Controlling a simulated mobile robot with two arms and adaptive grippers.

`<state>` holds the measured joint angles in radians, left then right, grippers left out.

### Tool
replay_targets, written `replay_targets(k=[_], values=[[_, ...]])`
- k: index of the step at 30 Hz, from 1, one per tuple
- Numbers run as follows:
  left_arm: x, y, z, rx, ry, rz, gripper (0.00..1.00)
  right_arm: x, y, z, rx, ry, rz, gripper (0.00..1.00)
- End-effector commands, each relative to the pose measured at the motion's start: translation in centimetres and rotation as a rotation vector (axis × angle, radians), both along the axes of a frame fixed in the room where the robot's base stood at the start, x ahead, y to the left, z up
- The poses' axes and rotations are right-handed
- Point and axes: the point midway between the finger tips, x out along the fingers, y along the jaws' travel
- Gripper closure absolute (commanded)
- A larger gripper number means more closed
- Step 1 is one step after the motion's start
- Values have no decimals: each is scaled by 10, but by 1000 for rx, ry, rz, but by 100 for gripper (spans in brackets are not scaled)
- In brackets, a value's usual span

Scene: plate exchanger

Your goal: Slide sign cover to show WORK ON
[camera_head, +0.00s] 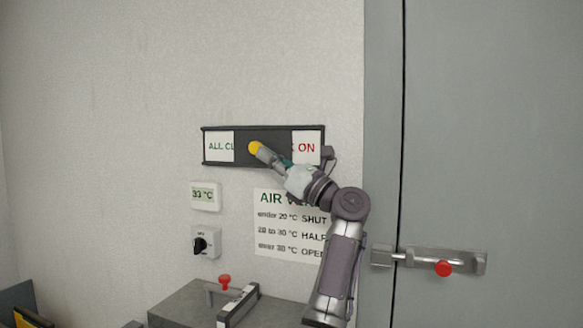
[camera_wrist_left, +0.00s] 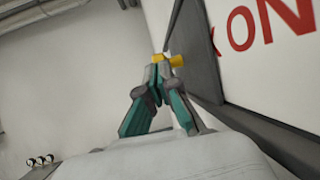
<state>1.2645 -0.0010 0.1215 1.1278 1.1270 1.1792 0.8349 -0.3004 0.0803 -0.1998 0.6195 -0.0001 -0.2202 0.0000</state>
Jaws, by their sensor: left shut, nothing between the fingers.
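The sign (camera_head: 220,147) is a long dark-framed board on the wall. Its dark sliding cover (camera_head: 272,137) sits mid-board, with "ALL CL" showing to its left and red "ON" with part of a letter to its right. A yellow knob (camera_head: 255,147) sticks out from the cover. My left gripper (camera_head: 265,154) is shut and empty, its tips at the knob's right side in the head view. In the left wrist view the tips (camera_wrist_left: 159,66) overlap the knob (camera_wrist_left: 177,61) beside the cover (camera_wrist_left: 196,45); I cannot tell whether they touch. My right gripper is not in view.
Below the sign are a temperature display (camera_head: 205,196), a rotary switch (camera_head: 205,242) and an air vent notice (camera_head: 275,222). A grey box (camera_head: 180,308) with a red-knobbed handle stands lower down. A grey door (camera_head: 490,130) with a bolt (camera_head: 425,259) is at right.

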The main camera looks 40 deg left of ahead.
Motion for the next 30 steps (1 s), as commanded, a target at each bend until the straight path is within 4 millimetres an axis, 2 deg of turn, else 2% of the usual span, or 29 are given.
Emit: replay_targets(k=[1, 6, 12, 18, 30], values=[[-5, 15, -4, -2, -4, 5, 100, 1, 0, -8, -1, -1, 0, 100], [-14, 52, -2, -1, -2, 4, 100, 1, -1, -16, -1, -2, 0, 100], [-20, 80, 0, -1, -1, 3, 100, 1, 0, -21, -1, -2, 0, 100], [-22, 90, 0, -1, -1, 2, 100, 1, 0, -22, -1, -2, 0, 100], [-23, 90, 1, 1, -2, 2, 100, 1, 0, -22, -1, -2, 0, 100]])
